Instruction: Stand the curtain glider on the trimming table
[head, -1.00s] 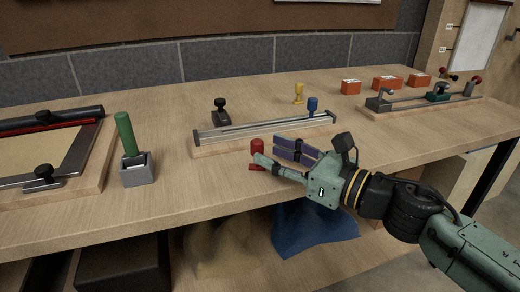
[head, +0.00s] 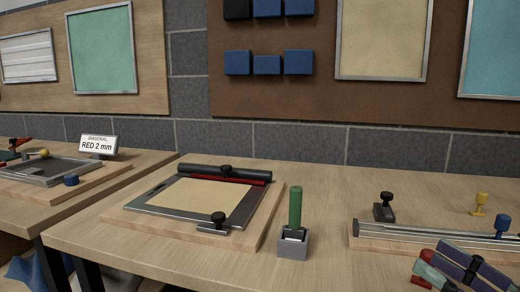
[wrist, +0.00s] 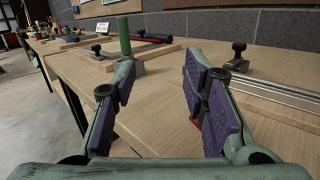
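I cannot tell for sure which piece is the curtain glider. Small knobbed pieces stand by a metal rail fixture: a yellow one (head: 480,202), a blue one (head: 502,224), and a red piece (head: 420,283) mostly hidden by my gripper. The red also shows behind my right finger in the wrist view (wrist: 195,125). My gripper (head: 437,262) is at the lower right of the head view, over the bench front by the rail. In the wrist view my gripper (wrist: 160,92) has its purple-padded fingers apart with nothing between them. Which surface is the trimming table is unclear.
A framed board fixture (head: 255,225) with a roller lies mid-bench. A green-handled tool stands in a grey block (head: 293,243). A left bench (head: 110,182) holds another frame, a blue piece (head: 71,180) and a sign reading "DIAGONAL RED 2 mm" (head: 98,144). A gap separates the benches.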

